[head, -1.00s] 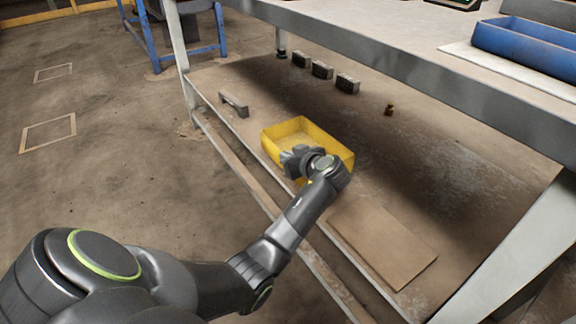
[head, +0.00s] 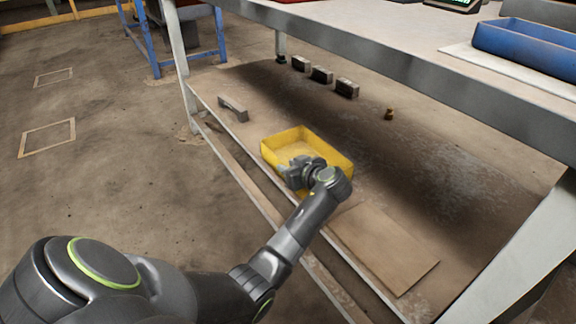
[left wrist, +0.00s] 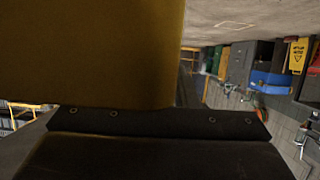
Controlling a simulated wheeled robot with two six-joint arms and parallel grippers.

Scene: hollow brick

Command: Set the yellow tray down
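The yellow tray (head: 275,146) is an open, shallow box at the front edge of the lower shelf (head: 420,185), level or nearly so. I cannot tell whether its underside touches the shelf. My left gripper (head: 296,172) is at the tray's near side and appears shut on its wall; the fingertips are partly hidden. In the left wrist view the tray's yellow wall (left wrist: 90,50) fills the upper left, right against a dark finger. My right gripper is not in view.
A brown board (head: 385,245) lies right of the tray. A grey handle-shaped bracket (head: 233,107) lies to its left. Several dark blocks (head: 321,75) and a small brass part (head: 389,114) stand farther back. The tabletop edge (head: 400,70) overhangs the shelf. Bare shelf lies behind the tray.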

